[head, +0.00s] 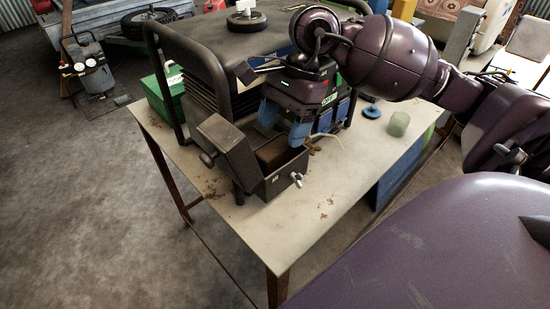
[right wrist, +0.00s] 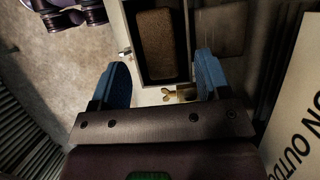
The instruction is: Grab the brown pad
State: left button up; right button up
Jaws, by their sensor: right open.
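The brown pad (head: 271,152) lies inside an open dark box (head: 274,187) on the side of the machine. In the right wrist view the brown pad (right wrist: 157,45) is a rough rectangle between the box walls. My right gripper (head: 284,124) is open and empty, its blue fingertips just above and behind the box in the head view. In the right wrist view my right gripper (right wrist: 163,80) has its fingers spread wider than the pad, near the pad's lower end. I cannot tell the exact height gap. My left gripper is not in view.
The box's lid (head: 226,145) stands open on the left. A brass wing piece (right wrist: 180,93) sits at the box's near end in the wrist view. The machine's black tube frame (head: 190,58) rises behind. A pale green cup (head: 398,124) and blue disc (head: 372,112) stand on the table (head: 300,222).

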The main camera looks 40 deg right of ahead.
aim_at(275, 146)
jog(key=shift+x, duration=1.55)
jog(key=shift+s, duration=0.1)
jog(key=c, duration=1.2)
